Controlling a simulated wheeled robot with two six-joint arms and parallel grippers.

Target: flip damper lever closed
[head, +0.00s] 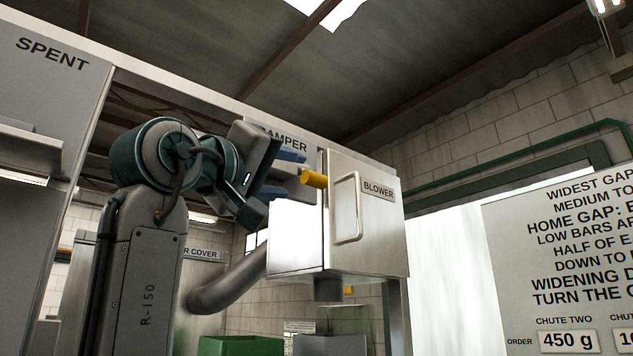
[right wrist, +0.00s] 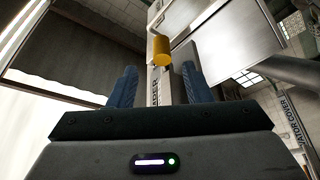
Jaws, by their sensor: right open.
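The damper lever shows as a yellow cylindrical knob (head: 314,178) at the front of the white blower box (head: 295,235), below the partly hidden DAMPER sign (head: 289,141). My right gripper (head: 293,174) is open, its blue fingers pointing at the knob from the left. In the right wrist view the yellow knob (right wrist: 161,50) lies just beyond the fingertips, roughly in line with the gap between the fingers (right wrist: 160,72). I see no clear contact. The lever's arm is mostly hidden in the head view. My left gripper is not in view.
The blower door (head: 378,215) with its raised handle (head: 346,208) is right of the knob. A grey duct (head: 235,283) curves below the box. A SPENT panel (head: 50,90) stands at left and a text board (head: 560,265) at right. A green bin (head: 240,346) is below.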

